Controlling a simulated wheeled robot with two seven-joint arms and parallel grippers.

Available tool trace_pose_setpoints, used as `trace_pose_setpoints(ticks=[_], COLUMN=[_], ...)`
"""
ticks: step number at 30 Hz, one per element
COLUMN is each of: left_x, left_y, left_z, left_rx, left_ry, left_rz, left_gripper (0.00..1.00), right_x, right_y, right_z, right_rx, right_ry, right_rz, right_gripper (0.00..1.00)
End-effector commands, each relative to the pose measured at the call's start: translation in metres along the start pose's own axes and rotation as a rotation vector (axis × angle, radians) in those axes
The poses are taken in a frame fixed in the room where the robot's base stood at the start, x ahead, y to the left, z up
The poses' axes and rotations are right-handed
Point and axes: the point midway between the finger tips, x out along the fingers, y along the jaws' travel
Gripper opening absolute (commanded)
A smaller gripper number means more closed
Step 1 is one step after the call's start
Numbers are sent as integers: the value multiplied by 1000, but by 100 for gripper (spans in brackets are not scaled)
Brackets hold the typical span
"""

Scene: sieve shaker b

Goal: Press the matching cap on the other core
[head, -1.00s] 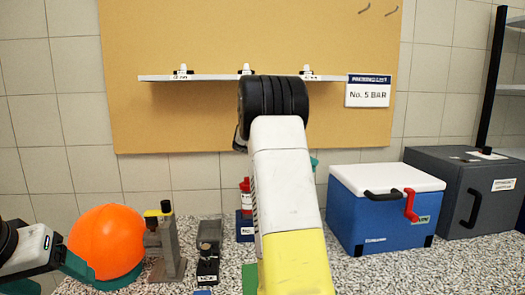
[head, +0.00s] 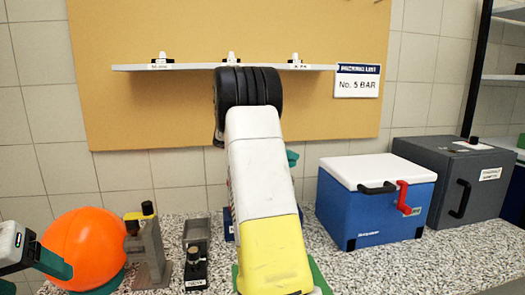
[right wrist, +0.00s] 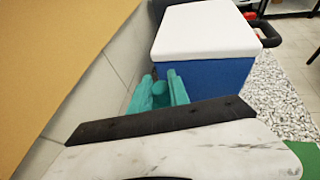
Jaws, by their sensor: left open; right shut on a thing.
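My right arm reaches up the middle of the head view and hides its own gripper, except for a bit of teal finger (head: 292,158). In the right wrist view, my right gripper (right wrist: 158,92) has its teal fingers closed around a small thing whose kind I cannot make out. My left gripper (head: 55,264) is open at the lower left, beside an orange ball. I cannot tell which things are the cores or the matching cap.
A blue cooler (head: 355,215) and a grey case (head: 462,180) stand at right. A sign (head: 357,83) reads "No. 5 BAR". Speckled counter is free before the cooler.

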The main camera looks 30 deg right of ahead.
Motion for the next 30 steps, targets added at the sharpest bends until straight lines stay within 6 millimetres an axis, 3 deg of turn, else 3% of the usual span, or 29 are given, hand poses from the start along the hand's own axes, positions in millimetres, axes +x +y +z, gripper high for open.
trace_pose_setpoints(ticks=[12, 30], left_x=[0, 0], left_y=[0, 0], left_z=[0, 0], left_rx=[0, 0], left_ry=[0, 0], left_rz=[0, 0], left_gripper=[70, 70], right_x=[13, 15], right_y=[0, 0], right_z=[-32, -36], right_rx=[-3, -1], right_ry=[0, 0], right_rz=[0, 0], right_gripper=[0, 0])
